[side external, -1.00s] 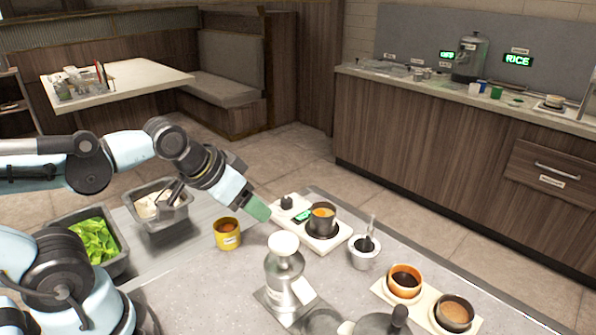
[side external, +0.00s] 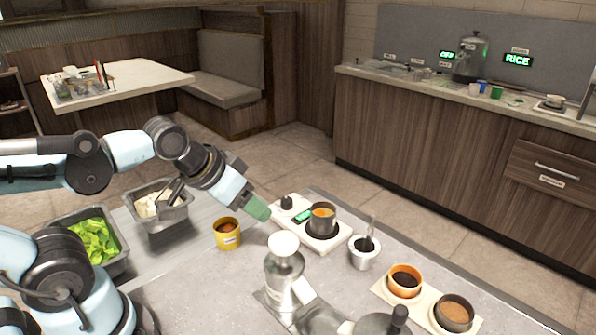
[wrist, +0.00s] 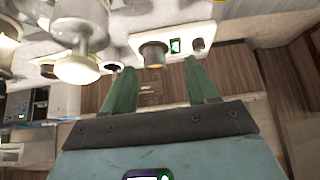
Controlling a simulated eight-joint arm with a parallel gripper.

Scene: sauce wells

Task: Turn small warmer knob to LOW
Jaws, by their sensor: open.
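The small warmer (side external: 328,240) is a white base near the table's far edge. It has a dark knob (side external: 287,203), a lit green display (side external: 303,216) too small to read, and a dark pot (side external: 321,222) of orange sauce. My gripper (side external: 258,209) is open, its green fingers just left of the knob and apart from it. In the wrist view, the fingers (wrist: 159,66) are spread and empty below the warmer's image. There the knob (wrist: 197,44) shows close above the right fingertip. The knob's setting cannot be read.
A yellow cup (side external: 228,236) stands left of the warmer. A chrome dispenser (side external: 284,270) with a pale round top stands in front. A metal cup with a utensil (side external: 365,253) stands to the right. Orange (side external: 404,283) and brown (side external: 454,314) sauce cups sit farther right.

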